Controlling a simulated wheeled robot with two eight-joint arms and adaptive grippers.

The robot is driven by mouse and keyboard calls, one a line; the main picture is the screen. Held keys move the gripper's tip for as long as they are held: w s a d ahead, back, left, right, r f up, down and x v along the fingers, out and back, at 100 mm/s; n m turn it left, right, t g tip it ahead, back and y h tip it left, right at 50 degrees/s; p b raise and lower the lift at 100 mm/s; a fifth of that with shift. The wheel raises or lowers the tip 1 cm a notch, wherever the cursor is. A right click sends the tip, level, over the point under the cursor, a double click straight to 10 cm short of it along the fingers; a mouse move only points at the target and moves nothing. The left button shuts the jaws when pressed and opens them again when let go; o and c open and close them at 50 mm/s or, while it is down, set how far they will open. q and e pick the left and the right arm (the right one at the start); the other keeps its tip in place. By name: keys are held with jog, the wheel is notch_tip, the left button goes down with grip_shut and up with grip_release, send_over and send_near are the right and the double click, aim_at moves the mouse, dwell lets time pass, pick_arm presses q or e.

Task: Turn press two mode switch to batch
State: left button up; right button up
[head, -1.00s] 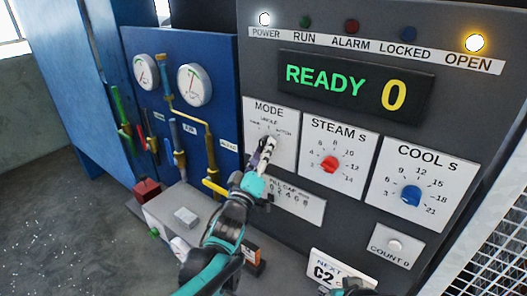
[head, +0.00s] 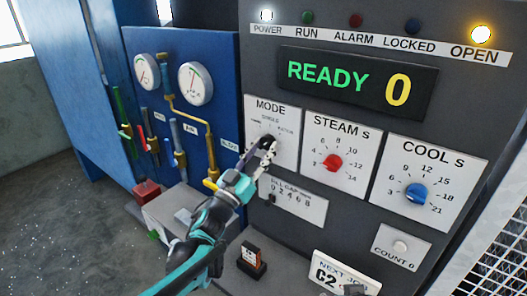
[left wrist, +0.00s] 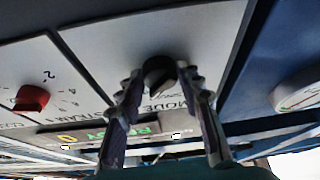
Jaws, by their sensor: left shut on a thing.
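The press panel carries a white MODE plate (head: 272,112) with a small dark mode switch knob, left of the STEAM plate. My left gripper (head: 262,150) reaches up to this plate from below, its fingers at the switch and covering most of it. In the left wrist view the round black mode switch (left wrist: 158,72) sits between the two fingertips, which are shut on it. Its pointer direction and the small mode labels are not clear. A small part of what looks like my right gripper (head: 354,290) shows at the bottom edge; its jaws cannot be made out.
The display (head: 350,84) reads READY 0; the POWER and OPEN lamps are lit. A red steam knob (head: 333,162) and blue cool knob (head: 417,193) are to the right. Blue cabinet pipes and gauges (head: 195,83) stand left. A NEXT JOB C2 card (head: 345,272) stands below.

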pick_arm(q)
jog(key=shift+m+h, duration=0.3)
jog(key=shift+m, duration=0.4)
jog(key=o, duration=1.2)
jog(key=shift+c, duration=0.2)
jog(key=v, duration=1.2)
jog(key=shift+a, duration=0.2)
jog(key=shift+r, duration=0.15)
